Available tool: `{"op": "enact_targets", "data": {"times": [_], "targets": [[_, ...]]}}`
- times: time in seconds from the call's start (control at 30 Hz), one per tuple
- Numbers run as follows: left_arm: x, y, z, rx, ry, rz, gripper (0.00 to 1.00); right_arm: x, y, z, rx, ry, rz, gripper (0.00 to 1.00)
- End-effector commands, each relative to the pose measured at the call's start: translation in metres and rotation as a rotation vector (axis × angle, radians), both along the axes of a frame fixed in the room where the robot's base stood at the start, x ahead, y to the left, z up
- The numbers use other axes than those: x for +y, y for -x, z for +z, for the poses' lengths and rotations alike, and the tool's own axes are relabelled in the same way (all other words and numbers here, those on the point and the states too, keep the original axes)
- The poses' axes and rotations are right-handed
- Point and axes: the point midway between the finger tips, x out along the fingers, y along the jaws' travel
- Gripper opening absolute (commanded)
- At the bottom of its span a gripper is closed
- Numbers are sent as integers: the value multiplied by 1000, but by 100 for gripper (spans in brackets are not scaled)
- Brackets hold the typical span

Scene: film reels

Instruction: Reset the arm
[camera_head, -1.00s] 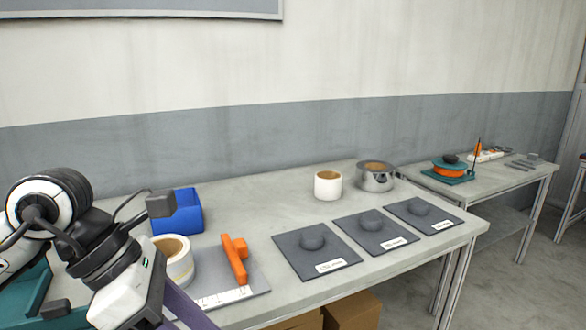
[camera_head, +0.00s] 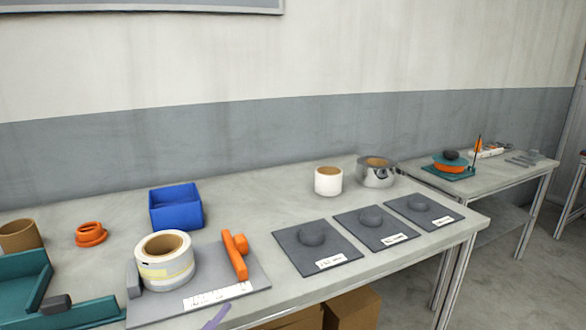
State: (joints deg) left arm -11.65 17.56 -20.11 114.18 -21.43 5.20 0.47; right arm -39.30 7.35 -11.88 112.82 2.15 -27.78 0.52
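Neither of my grippers shows clearly now. Only a small purple-grey piece at the bottom edge (camera_head: 216,317) is in view, and I cannot tell what it is. A white tape roll with a yellow band (camera_head: 163,272) sits upright on the grey plate (camera_head: 255,277) beside an orange upright piece (camera_head: 236,257). A white roll (camera_head: 328,182) and a silver roll (camera_head: 378,178) stand at the back right of the table.
A blue bin (camera_head: 175,209), orange rings (camera_head: 90,234), a brown roll (camera_head: 19,236) and a teal tray (camera_head: 25,280) are on the left. Three dark plates with domes (camera_head: 318,255) lie on the right. A second table (camera_head: 500,177) stands beyond.

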Motion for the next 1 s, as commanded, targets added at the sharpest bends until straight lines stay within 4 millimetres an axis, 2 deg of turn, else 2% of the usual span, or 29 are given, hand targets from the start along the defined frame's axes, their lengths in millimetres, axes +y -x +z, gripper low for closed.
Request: {"op": "enact_targets", "data": {"times": [0.03, 0.13, 0.2, 0.3, 0.4, 0.5, 0.6, 0.7, 1.0], "targets": [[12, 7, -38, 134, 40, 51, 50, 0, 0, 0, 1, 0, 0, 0], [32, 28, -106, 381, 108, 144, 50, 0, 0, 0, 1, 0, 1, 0], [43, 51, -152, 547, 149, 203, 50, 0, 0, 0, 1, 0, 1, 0], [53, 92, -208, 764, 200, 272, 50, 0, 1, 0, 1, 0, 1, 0], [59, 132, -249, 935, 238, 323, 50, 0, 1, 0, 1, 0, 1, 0], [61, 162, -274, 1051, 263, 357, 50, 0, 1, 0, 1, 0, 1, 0], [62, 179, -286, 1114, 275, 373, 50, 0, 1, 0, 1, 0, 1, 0], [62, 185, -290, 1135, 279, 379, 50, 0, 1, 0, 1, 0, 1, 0], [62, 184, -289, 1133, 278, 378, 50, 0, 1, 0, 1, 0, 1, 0]]}}
